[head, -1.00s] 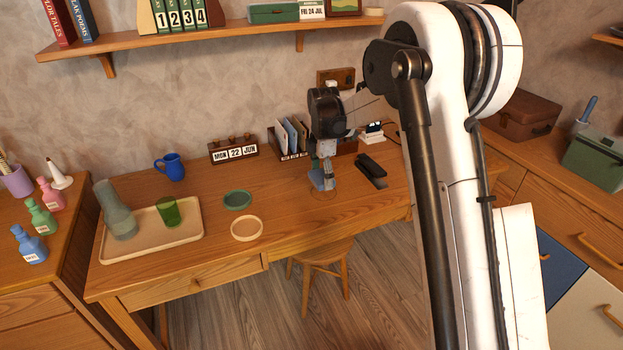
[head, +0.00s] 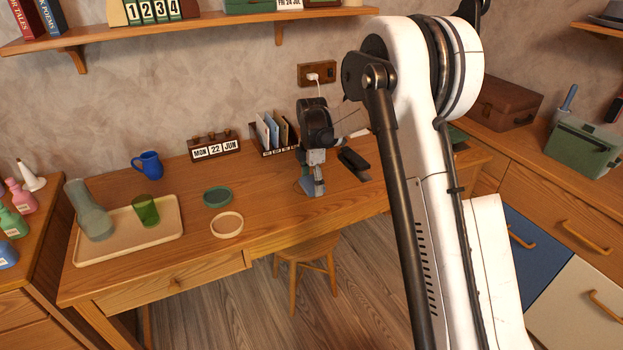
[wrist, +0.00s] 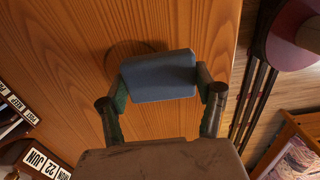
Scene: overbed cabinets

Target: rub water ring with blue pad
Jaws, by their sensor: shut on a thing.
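My gripper (head: 315,180) is low over the wooden desk, with its fingers closed on the two ends of the blue pad (head: 313,188). The wrist view shows the pad (wrist: 158,76) as a blue block between the dark fingers of my gripper (wrist: 161,83). The water ring (wrist: 122,50) is a dark round mark on the wood. Part of it shows past the pad's upper left edge, and the pad hides the rest. I cannot tell whether the pad touches the wood.
A black object (head: 353,163) lies right of my gripper, and a letter rack (head: 276,134) stands behind it. A green disc (head: 217,196), a pale ring (head: 227,225) and a tray (head: 170,238) are to the left. The desk's front edge is close.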

